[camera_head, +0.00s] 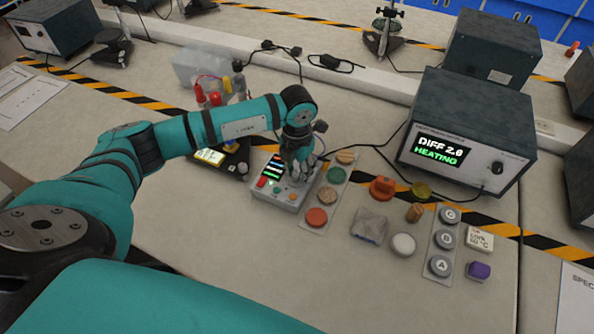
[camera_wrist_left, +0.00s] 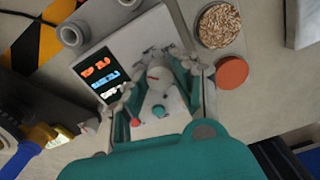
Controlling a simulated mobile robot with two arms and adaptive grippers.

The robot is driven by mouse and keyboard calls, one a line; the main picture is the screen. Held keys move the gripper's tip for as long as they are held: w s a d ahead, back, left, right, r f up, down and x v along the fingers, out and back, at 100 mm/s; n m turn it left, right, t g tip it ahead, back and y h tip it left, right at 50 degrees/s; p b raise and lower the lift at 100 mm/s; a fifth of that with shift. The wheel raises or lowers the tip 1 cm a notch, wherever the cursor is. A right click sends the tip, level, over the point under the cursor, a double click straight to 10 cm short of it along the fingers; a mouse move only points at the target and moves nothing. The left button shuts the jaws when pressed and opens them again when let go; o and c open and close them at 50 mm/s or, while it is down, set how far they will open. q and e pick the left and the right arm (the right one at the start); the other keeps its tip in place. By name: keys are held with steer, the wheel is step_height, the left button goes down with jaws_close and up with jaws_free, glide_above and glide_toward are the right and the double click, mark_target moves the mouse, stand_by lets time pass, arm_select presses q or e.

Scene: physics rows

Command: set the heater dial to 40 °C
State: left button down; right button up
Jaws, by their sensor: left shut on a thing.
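A small pale control box (camera_head: 285,201) with a dark display stands at the middle of the bench, with coloured lines on its screen (camera_wrist_left: 101,73). My left gripper (camera_head: 298,168) points down over the right part of this box. In the left wrist view its fingers (camera_wrist_left: 158,75) are closed around a pale dial (camera_wrist_left: 155,73) with a red mark. A teal button (camera_wrist_left: 158,112) and a red button (camera_head: 262,182) are on the same box. The dial's scale cannot be read. A large dark unit's screen (camera_head: 440,149) reads "DIFF 2.0 HEATING". My right gripper is not in view.
A strip of round samples (camera_head: 328,194) lies close right of the box. A dark device (camera_head: 218,160) is to the left. The front bench is clear.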

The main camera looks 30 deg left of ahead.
mark_target(297, 173)
arm_select(q)
steer(key=c, duration=1)
jaws_free()
steer(key=shift+c, duration=0.2)
steer(key=shift+r, duration=0.1)
step_height(297, 173, up, 12)
